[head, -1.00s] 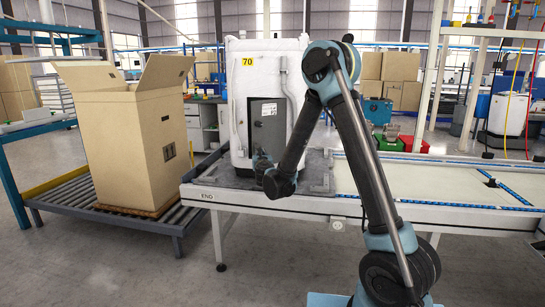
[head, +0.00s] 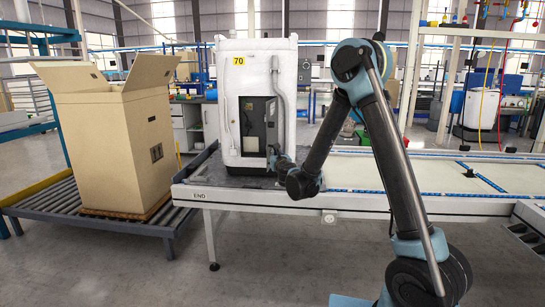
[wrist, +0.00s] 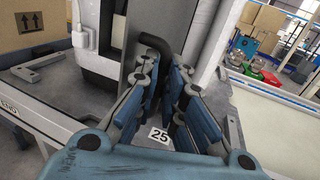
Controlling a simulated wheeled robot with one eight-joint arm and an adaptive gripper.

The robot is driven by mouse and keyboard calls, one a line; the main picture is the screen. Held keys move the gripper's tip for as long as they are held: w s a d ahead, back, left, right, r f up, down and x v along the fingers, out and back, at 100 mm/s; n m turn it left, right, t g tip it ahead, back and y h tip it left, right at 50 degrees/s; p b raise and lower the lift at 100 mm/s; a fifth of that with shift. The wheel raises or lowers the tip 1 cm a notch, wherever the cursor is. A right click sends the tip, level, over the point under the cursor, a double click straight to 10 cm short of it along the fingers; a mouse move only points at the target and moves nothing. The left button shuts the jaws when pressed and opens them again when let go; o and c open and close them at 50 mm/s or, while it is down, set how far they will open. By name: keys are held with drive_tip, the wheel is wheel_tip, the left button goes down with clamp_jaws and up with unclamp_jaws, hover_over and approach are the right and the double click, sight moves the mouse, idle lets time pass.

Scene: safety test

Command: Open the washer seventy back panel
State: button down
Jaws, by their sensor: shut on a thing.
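In the wrist view the panel (wrist: 175,25) is a grey upright sheet beside the white washer body (wrist: 92,58). My gripper (head: 274,152) is low at the panel's free side. In the wrist view its blue fingers (wrist: 166,90) are closed together at the panel; the exact contact is hidden between them.
An open cardboard box (head: 110,140) stands on a roller table at the left. The conveyor (head: 400,173) runs off to the right and is mostly clear. A grey hose (head: 277,85) runs down the washer's right side.

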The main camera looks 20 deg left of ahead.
drive_tip(key=shift+w+d, duration=0.25)
drive_tip(key=shift+d, duration=0.05)
drive_tip(key=c, duration=1.7)
unclamp_jaws()
drive_tip(key=shift+s+a, duration=0.1)
drive_tip(key=v, duration=1.2)
drive_tip(key=shift+f, duration=0.1)
